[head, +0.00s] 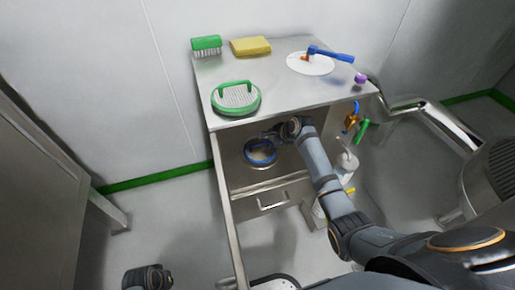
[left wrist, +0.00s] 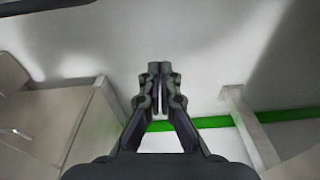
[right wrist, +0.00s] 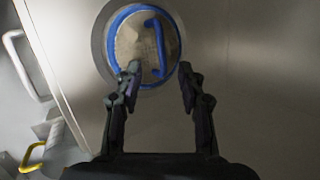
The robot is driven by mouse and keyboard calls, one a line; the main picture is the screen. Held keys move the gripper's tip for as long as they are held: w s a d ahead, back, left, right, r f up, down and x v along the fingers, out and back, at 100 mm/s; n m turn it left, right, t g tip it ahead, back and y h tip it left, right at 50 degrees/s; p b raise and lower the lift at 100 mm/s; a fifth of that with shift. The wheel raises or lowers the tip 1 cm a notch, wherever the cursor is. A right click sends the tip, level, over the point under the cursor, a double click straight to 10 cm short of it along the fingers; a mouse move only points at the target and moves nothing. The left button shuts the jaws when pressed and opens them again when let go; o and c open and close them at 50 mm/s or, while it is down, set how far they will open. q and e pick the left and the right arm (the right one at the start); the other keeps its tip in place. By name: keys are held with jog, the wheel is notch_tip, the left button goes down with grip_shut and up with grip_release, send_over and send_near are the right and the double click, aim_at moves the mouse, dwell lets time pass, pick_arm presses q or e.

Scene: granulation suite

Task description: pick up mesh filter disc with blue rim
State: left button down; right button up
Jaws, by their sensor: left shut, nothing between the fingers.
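The mesh filter disc with a blue rim (head: 262,151) lies on the shelf inside the metal cabinet, below its top. In the right wrist view the disc (right wrist: 132,45) shows a blue arched handle (right wrist: 156,45) across a grey-brown mesh. My right gripper (head: 269,136) reaches into the cabinet over the disc. It is open and empty; its fingertips (right wrist: 160,68) sit on either side of the handle's near end in the picture. I cannot tell whether they touch. My left gripper (head: 148,278) is shut and empty, away from the cabinet at the lower left; it also shows in the left wrist view (left wrist: 160,68).
On the cabinet top (head: 270,78) are a green-rimmed disc (head: 238,98), a green brush (head: 206,45), a yellow sponge (head: 250,46) and a white disc (head: 310,64) with a blue-handled tool. A drawer handle (head: 272,202) is below the shelf. Tools and a bottle (head: 346,162) are at the right side.

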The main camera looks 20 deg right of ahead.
aim_at(260, 144)
jog(key=shift+b+x, duration=0.3)
jog(key=shift+x, duration=0.7)
jog(key=b+x, duration=0.2)
jog(key=x, duration=0.1)
jog(key=shift+w+a+f+b, duration=0.25)
jog(key=shift+f+b, duration=0.1)
jog(key=shift+f, duration=0.1)
jog(key=shift+w+a+f, duration=0.1)
jog(key=shift+w+f, duration=0.2)
jog(key=shift+w, duration=0.05)
pick_arm(q)
notch_tip(260, 144, up, 6)
jog(key=d, duration=0.2)
jog(key=shift+d+t+h, duration=0.15)
jog(key=shift+t+h, duration=0.25)
pick_arm(e)
jog(key=shift+s, duration=0.1)
grip_shut()
